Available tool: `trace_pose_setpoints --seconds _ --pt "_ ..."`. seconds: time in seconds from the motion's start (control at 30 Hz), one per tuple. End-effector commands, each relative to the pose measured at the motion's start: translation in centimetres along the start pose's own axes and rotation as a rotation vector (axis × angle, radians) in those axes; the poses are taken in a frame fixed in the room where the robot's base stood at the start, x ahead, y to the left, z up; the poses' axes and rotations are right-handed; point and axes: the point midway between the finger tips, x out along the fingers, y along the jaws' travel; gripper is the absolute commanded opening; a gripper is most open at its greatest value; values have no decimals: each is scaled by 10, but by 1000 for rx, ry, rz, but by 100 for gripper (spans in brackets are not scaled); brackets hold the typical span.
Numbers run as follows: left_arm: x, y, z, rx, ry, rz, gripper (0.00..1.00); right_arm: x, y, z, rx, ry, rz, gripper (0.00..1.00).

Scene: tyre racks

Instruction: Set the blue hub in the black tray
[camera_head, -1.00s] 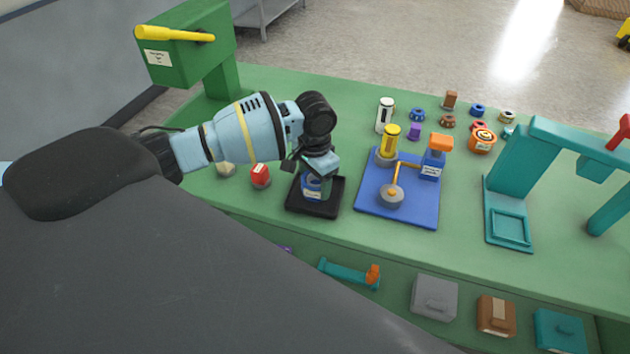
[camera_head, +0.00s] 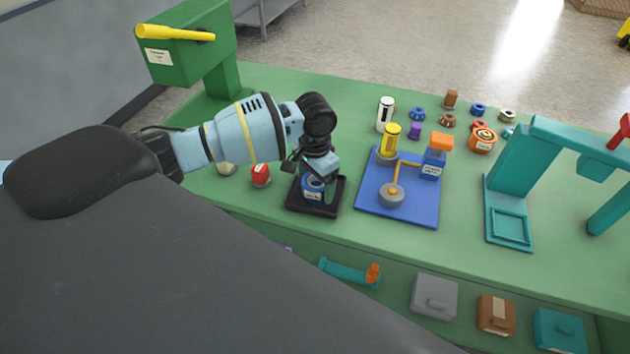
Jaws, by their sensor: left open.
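The blue hub (camera_head: 313,189) is a short blue cylinder with a pale label on its front. It sits in the black tray (camera_head: 325,209) on the green bench, left of the blue fixture plate. My left gripper (camera_head: 315,182) points down over the tray with its fingers open around the hub. The gripper's body hides the back of the tray and part of the hub. My right gripper is not in view.
A blue plate (camera_head: 421,213) with a yellow cylinder (camera_head: 390,140) stands just right of the tray. A red-topped part (camera_head: 261,175) stands left of it. Several small rings and hubs lie behind. A teal press frame (camera_head: 521,165) stands at right, a green press (camera_head: 190,55) at back left.

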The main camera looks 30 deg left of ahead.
Motion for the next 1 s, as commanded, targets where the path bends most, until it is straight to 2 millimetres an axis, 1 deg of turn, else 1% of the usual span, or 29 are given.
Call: trace_pose_setpoints --seconds 0.17,0.4,0.6,0.8,1.0 --pt "-27 0 -1 0 7 0 84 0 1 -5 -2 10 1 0" --pt "-75 0 -1 0 4 0 84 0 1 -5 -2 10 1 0" --pt "-105 0 -1 0 2 1 84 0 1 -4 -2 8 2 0" --pt "-118 0 0 0 0 1 84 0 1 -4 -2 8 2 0" --pt "-119 0 0 0 -1 2 84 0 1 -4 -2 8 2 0"
